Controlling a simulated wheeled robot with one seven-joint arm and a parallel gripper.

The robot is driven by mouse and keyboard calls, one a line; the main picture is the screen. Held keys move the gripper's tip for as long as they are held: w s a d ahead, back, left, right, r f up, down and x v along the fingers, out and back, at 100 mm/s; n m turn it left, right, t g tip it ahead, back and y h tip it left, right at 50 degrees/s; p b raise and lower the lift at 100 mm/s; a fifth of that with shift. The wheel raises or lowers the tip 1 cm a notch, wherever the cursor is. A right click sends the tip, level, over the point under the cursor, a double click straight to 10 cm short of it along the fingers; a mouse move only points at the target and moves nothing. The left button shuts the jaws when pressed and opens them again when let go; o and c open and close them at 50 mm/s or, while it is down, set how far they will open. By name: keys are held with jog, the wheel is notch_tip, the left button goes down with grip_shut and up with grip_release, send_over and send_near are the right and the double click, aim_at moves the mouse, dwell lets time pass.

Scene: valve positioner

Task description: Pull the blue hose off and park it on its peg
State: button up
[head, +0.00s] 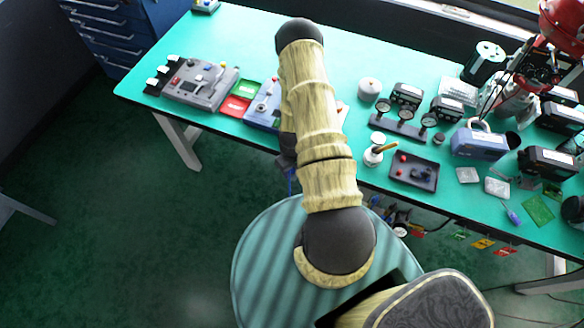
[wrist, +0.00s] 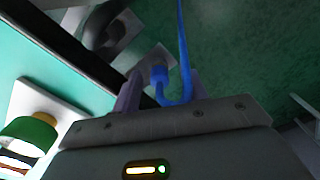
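The blue hose (wrist: 185,50) runs down from the top of the wrist view, bends in a tight loop and ends at a blue connector (wrist: 158,75). The connector sits against a pale grey fitting (wrist: 153,58) by the table edge. My gripper (wrist: 165,85) has its fingers apart, one on each side of the connector and the loop. I see no clear contact with the connector. In the head view a short piece of blue hose (head: 290,182) hangs at the table's front edge, with my gripper mostly hidden behind my arm. I cannot make out the parking peg for certain.
The dark table edge (wrist: 75,45) runs close on the left in the wrist view. A dark rounded fitting (wrist: 100,25) on a grey mount stands farther along. A green ring (wrist: 30,135) is at lower left. The green floor (wrist: 240,50) is open on the right.

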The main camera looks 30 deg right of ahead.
notch_tip(320, 180, up, 18)
jog(key=b, duration=0.3)
jog(key=shift+f, duration=0.25)
dwell(0.6)
dwell(0.4)
jog(key=s+a+r+m+t, duration=0.1)
jog(key=s+a+r, duration=0.2)
jog(key=r, duration=0.7)
jog(key=s+a+r+t, duration=0.1)
jog(key=s+a+r, duration=0.2)
jog(key=a+r, duration=0.5)
jog(key=shift+s+a+r+m+t, duration=0.2)
jog(key=shift+a+r+m+t, duration=0.15)
jog(key=shift+r, duration=0.5)
